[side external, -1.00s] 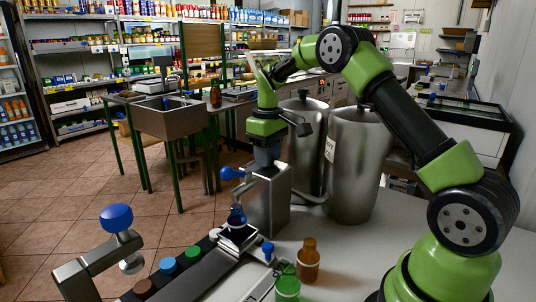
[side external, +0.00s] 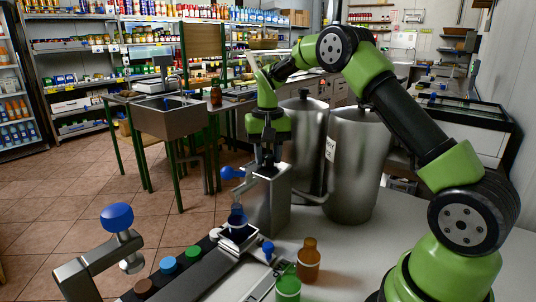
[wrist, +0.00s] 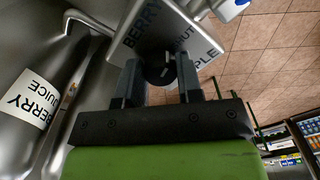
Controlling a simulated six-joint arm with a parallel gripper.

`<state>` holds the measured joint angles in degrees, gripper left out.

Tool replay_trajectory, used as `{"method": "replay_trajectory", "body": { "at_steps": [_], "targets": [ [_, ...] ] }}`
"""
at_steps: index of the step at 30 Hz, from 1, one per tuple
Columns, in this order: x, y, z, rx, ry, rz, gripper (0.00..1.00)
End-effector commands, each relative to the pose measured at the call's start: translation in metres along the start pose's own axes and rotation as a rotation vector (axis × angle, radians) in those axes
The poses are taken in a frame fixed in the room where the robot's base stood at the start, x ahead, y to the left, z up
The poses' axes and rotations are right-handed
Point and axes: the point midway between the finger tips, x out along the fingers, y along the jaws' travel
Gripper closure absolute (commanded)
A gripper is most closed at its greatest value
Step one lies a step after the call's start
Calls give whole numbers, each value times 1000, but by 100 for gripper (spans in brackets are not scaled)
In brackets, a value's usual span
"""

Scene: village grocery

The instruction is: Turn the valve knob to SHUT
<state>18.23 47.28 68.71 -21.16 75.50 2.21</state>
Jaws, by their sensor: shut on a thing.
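The dark valve knob (wrist: 157,73) sits on the top plate (wrist: 190,40) of a metal dispenser box (side external: 277,205). The plate carries the words BERRY, APPLE and a partly covered word ending in "HUT". My gripper (side external: 266,164) points down over the box. In the wrist view my gripper (wrist: 160,85) has one finger on each side of the knob and is shut on it. A small pale mark shows on the knob, but I cannot tell which word it points to. In the side view the fingers hide most of the knob.
Two steel tanks (side external: 353,165) stand close behind the box, one labelled BERRY JUICE (wrist: 30,105) in the wrist view. Amber (side external: 308,262) and green (side external: 288,284) bottles stand in front.

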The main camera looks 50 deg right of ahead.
Motion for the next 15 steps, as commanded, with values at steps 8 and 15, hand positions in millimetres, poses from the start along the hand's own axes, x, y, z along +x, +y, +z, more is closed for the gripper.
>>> {"method": "replay_trajectory", "body": {
  "at_steps": [8, 15],
  "targets": [
    [-1, 0, 0, 167, 3, 0, 90],
    [-1, 0, -1, 238, 3, 0, 90]
  ]
}}
